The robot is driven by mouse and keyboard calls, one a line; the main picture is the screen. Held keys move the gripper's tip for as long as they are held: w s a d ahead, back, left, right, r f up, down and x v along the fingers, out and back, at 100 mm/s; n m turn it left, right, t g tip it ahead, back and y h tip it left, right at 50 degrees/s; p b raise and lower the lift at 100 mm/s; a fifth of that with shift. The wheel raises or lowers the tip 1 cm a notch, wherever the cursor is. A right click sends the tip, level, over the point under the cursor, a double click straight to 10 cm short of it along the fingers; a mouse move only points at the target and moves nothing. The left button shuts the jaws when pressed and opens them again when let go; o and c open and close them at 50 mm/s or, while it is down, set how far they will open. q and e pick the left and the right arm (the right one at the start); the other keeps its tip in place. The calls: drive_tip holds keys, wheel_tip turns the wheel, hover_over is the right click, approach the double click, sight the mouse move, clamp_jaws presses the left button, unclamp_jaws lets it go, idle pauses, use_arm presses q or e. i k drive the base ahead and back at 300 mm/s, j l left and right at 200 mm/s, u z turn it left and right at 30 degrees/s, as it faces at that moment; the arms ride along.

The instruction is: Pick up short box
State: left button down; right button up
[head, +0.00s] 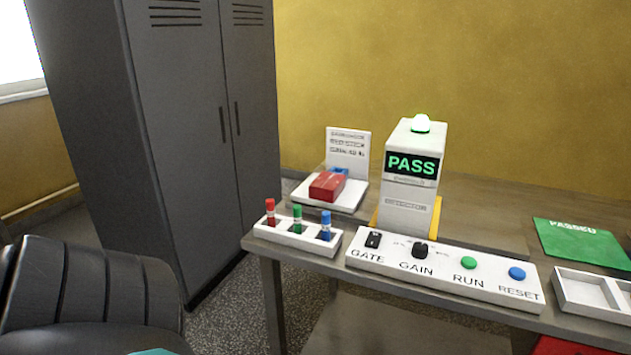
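A low red box (327,186) lies on a white tray-like stand (344,203) at the back left of the table. A small blue piece (340,171) shows just behind it, partly hidden. A white card with printed lines (347,150) stands upright behind them. No label marks which one is the short box. Neither of my grippers shows in the head view.
A white unit reading PASS (409,195) stands right of the stand. In front are a pen rack (290,239) and a button panel (440,275). A green mat (580,240) and white tray (562,283) lie right. A grey locker (180,120) stands left. A black ribbed shape (90,285) fills the lower left.

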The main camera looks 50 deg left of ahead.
sight(326, 187)
drive_tip(key=j, duration=1.55)
drive_tip(key=k+j, duration=0.1)
drive_tip(key=j, duration=1.45)
drive_tip(key=k+j, duration=0.1)
drive_tip(key=j, duration=1.45)
